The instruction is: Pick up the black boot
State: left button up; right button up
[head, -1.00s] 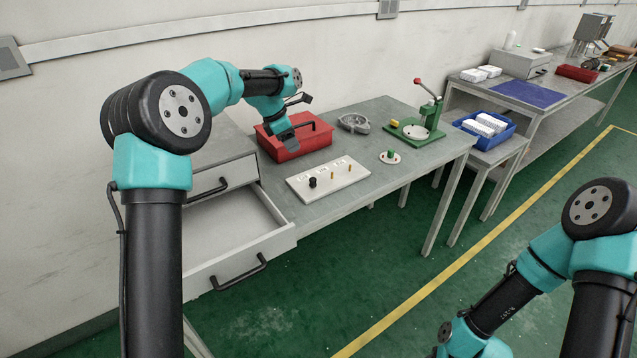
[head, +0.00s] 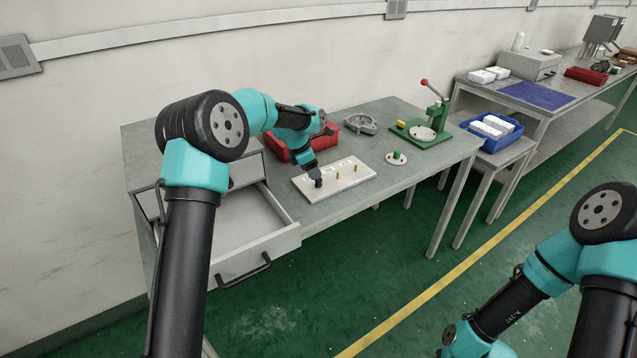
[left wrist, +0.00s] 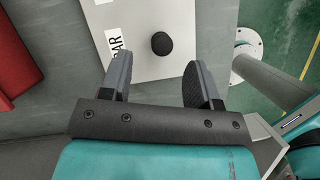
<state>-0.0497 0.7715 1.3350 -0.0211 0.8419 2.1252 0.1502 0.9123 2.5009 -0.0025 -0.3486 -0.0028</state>
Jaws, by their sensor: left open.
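The black boot (head: 318,183) is a small dark round piece standing on the white board (head: 350,183). In the left wrist view the boot (left wrist: 161,44) lies just beyond the fingertips, roughly between their lines. My left gripper (head: 313,174) is over the board's left end, at the boot. In the left wrist view my left gripper (left wrist: 155,75) has its fingers apart with nothing between them. Whether the fingers are down to the boot's height is hard to tell. My right arm shows at the lower right, its gripper out of view.
A red box (head: 327,143) is behind the board. A grey ring-shaped casting (head: 360,123), a green press (head: 432,128) and a white disc with a green piece (head: 397,159) are to the right. An open drawer (head: 250,227) juts out at the front left.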

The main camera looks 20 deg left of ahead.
pick_arm(q)
jog(key=shift+f, duration=0.1)
jog(key=shift+x, duration=2.6)
jog(key=shift+s+d, duration=0.1)
jog(key=c, duration=1)
jog(key=shift+r, duration=0.5)
notch_tip(320, 180, up, 3)
jog(key=shift+f, duration=0.1)
jog(key=s+d, duration=0.1)
jog(key=s, duration=0.4)
jog(key=s+d, duration=0.2)
jog(key=s, duration=0.3)
jog(key=s+d+r, duration=0.1)
jog(key=s, duration=0.4)
jog(key=shift+s+d+r, duration=0.1)
jog(key=shift+s+d, duration=0.1)
jog(key=shift+s, duration=0.05)
